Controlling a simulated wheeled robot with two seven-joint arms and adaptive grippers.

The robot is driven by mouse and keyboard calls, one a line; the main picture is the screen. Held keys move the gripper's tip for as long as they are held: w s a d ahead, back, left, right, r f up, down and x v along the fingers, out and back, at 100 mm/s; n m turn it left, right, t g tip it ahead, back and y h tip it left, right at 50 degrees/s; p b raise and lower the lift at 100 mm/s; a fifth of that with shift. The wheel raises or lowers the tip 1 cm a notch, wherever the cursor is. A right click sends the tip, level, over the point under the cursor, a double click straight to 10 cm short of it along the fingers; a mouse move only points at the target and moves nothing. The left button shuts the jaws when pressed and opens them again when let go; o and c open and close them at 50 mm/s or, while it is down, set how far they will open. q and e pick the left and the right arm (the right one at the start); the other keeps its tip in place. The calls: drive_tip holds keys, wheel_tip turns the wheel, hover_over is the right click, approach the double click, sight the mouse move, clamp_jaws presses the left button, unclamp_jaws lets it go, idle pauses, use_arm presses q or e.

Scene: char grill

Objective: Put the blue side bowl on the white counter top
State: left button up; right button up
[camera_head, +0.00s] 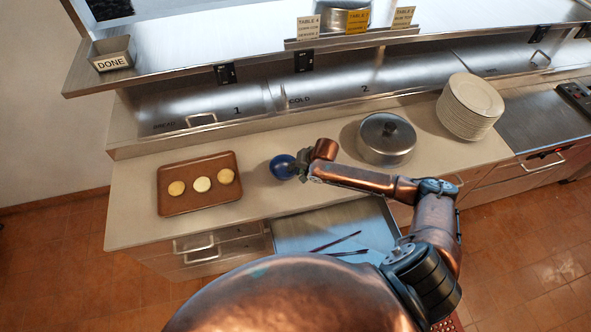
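The blue side bowl (281,167) is at the white counter top (131,218), to the right of the brown tray. I cannot tell whether it rests on the counter or is held just above it. My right gripper (300,169) is at the bowl's right side and overlaps its edge. The fingers are small and dark here, so whether they are closed on the rim is unclear. My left gripper is out of view.
A brown tray (165,202) with three round buns is on the left. A lidded pot (386,138) and a stack of white plates (470,105) stand to the right. An open drawer (300,232) with dark utensils juts out below the counter.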

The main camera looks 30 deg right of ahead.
drive_tip(key=v, duration=1.2)
